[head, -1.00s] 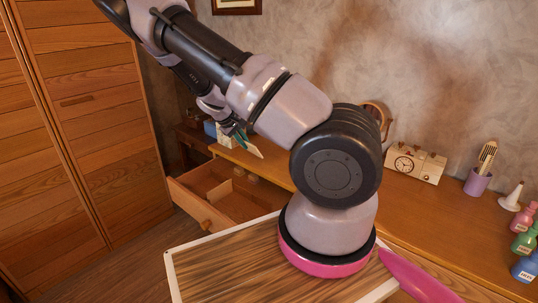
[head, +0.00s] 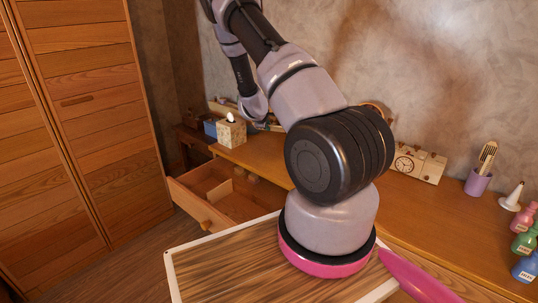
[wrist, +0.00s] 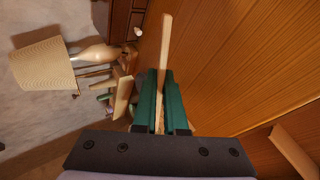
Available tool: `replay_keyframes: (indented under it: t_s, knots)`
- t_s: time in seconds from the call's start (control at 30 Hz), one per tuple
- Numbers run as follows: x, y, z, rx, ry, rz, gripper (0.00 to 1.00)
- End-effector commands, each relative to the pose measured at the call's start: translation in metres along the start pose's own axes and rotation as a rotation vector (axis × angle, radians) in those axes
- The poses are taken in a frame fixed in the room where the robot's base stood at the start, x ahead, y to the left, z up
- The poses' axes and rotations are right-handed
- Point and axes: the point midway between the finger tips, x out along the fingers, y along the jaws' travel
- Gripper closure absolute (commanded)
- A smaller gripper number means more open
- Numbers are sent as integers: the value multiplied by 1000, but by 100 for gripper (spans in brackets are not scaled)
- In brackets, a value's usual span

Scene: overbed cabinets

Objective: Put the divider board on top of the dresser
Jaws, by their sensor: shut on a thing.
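The divider board (wrist: 164,50) is a thin, pale wooden strip, seen edge-on in the wrist view. My gripper (wrist: 160,82) has green fingers shut on the board, which juts out beyond their tips. The dresser (head: 277,152) has a long wooden top along the wall. Its top also fills the right of the wrist view (wrist: 225,65), beside the board; I cannot tell whether they touch. In the head view my gripper and the board are mostly hidden behind my arm, near the back of the dresser top.
A drawer (head: 207,190) stands open at the dresser's left, with partitions inside. A tissue box (head: 231,132) is on the left end of the top. A clock (head: 405,164), purple cup (head: 477,182) and white cone (head: 511,197) stand at right. A lamp (wrist: 42,64) shows in the wrist view.

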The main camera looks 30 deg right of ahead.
Motion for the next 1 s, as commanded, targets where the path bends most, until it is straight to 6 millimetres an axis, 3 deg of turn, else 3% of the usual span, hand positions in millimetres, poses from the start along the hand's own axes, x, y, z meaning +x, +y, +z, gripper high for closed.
replay_keyframes:
  t_s: [0.27, 0.77, 1.0]
  knots:
    - [7, -2, 3, -9, 8, 11, 100]
    - [52, -55, 2, -9, 8, 10, 100]
    - [65, -69, 2, -8, 9, 11, 100]
